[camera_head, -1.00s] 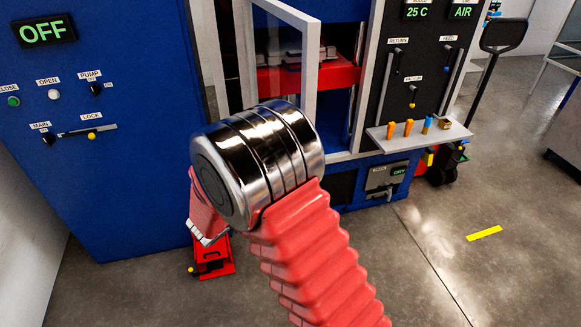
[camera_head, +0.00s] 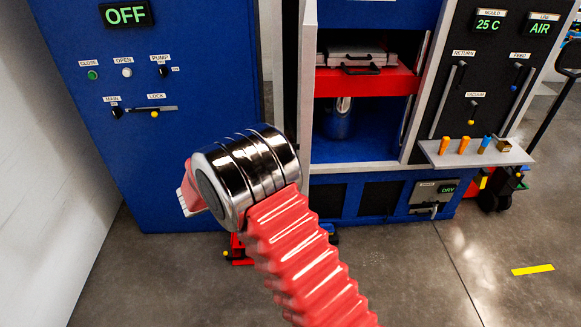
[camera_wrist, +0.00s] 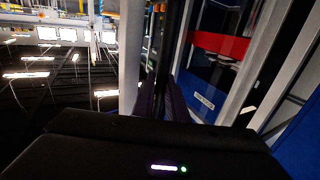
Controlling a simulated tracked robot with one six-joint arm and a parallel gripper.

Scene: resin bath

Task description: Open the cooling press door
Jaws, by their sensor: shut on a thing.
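The cooling press door (camera_head: 308,80) is a pale-framed panel, seen nearly edge-on at the left of the press opening in the head view. It stands swung out, and the opening shows uncovered to its right. My gripper (camera_wrist: 164,92) shows in the wrist view, its dark fingers shut on a dark upright bar that looks like the door's handle. The exact contact is too dark to make out. Inside the press are a red platen (camera_head: 365,82) and a pale plate with a black handle (camera_head: 360,69).
A blue control cabinet (camera_head: 165,170) reading OFF stands left. A black lever panel (camera_head: 470,85) and a small shelf (camera_head: 480,153) with coloured fittings are at the right. A low dryer unit (camera_head: 432,198) is below.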

